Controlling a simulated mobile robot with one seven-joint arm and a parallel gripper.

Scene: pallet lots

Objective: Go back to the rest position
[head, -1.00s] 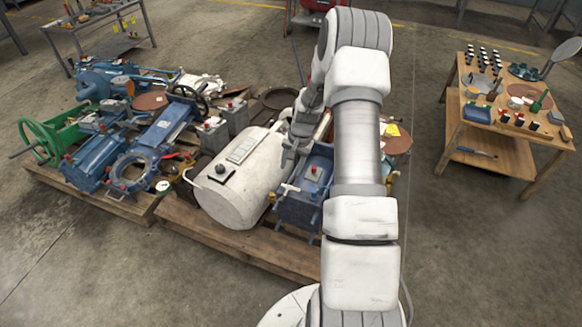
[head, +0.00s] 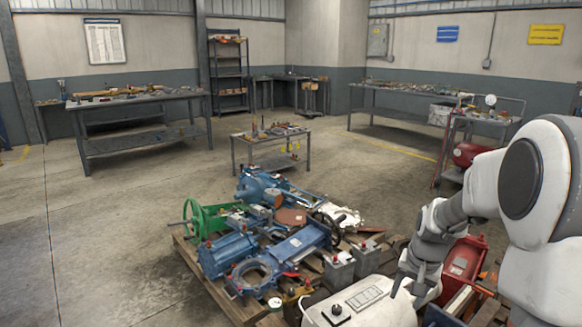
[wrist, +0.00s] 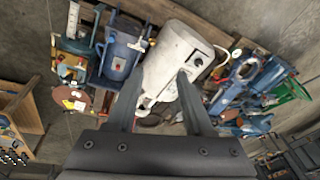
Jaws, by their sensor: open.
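My gripper (wrist: 155,100) is open in the wrist view, its two dark fingers spread with nothing between the tips. Beyond the fingers lies a white tank (wrist: 178,58) on a wooden pallet, with a blue machine part (wrist: 118,60) beside it. In the head view my arm comes in from the right edge, and my gripper (head: 408,292) hangs at its end, over or near the white tank (head: 365,303), which is cut off by the lower edge. The gap between gripper and tank is hard to judge.
A pallet (head: 215,291) loaded with blue valves, a green handwheel (head: 198,222) and grey batteries stands left of my arm. A red part (head: 464,262) lies close by the arm. A small table (head: 270,142) and workbenches (head: 140,140) stand behind. Floor at left is clear.

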